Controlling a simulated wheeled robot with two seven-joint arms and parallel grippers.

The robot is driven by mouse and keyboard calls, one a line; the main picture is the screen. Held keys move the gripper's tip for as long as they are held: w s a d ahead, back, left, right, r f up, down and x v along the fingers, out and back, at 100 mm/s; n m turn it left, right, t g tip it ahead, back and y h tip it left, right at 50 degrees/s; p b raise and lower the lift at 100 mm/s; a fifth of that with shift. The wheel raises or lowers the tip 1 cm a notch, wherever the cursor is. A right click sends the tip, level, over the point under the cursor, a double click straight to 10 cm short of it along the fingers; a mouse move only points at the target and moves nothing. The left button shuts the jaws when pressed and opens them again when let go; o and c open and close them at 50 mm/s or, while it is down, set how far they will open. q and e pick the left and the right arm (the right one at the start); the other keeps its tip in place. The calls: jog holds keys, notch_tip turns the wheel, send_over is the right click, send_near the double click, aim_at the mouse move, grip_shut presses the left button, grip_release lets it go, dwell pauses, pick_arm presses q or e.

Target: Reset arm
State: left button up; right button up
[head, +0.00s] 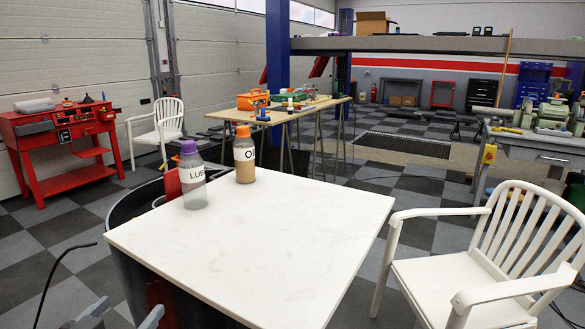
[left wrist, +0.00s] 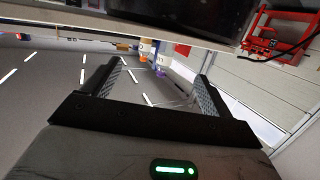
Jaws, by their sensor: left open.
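My left gripper (head: 122,314) shows at the bottom left of the head view, low in front of the white table (head: 290,260). In the left wrist view my left gripper (left wrist: 157,82) has its two fingers wide apart with nothing between them. A bottle with a purple cap (head: 193,178) and a "LU" label stands upright at the table's left back edge. A bottle with an orange cap (head: 244,156) and brownish contents stands upright next to it, to the right. My right gripper is not in view.
A white armchair (head: 470,285) stands close to the table's right side. A dark round drum-like thing (head: 135,270) is beside and under the table's left edge. A black cable (head: 55,275) curves at the left. The table top's front and right are clear.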

pick_arm(q)
jog(key=s+d+f+g+h, duration=0.1)
jog(key=s+d+f+g, duration=0.1)
jog(key=s+d+f, duration=0.5)
jog(key=s+d+f+m+g, duration=0.1)
jog(key=s+d+f+g, duration=0.2)
jog(key=s+d+f, duration=0.3)
jog(key=s+f, duration=0.3)
jog(key=f, duration=0.3)
jog(key=shift+s+d+g+h, duration=0.25)
jog(key=shift+d+g+h, duration=0.05)
jog(key=shift+d+h, duration=0.1)
jog(key=shift+a, duration=0.1)
